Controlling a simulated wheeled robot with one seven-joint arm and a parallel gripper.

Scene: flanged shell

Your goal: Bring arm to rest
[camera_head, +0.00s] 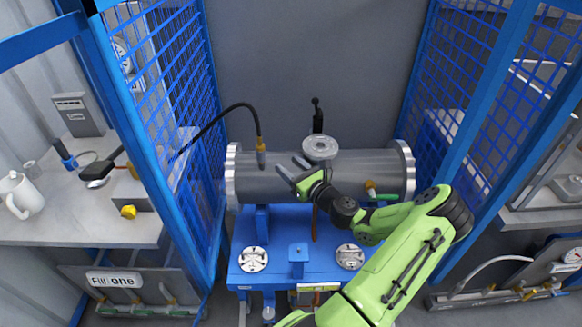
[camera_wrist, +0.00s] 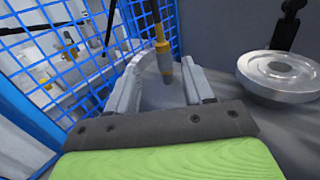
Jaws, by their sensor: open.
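My green arm reaches up from the bottom of the head view. My gripper (camera_head: 293,168) is in front of the grey flanged shell (camera_head: 270,182), over its middle. In the wrist view my gripper (camera_wrist: 165,88) has its two grey fingers spread with nothing held between them. A black hose with a yellow end fitting (camera_head: 260,158) comes down to the top of the shell, left of my gripper. The fitting (camera_wrist: 163,58) shows beyond the fingers in the wrist view. I cannot tell how close the fingers are to the shell.
A round metal flange (camera_head: 320,148) tops the shell, just behind my gripper. The shell stands over a blue bench (camera_head: 270,228). Blue mesh panels (camera_head: 168,75) close in both sides. A yellow-green valve (camera_head: 372,190) is near my forearm.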

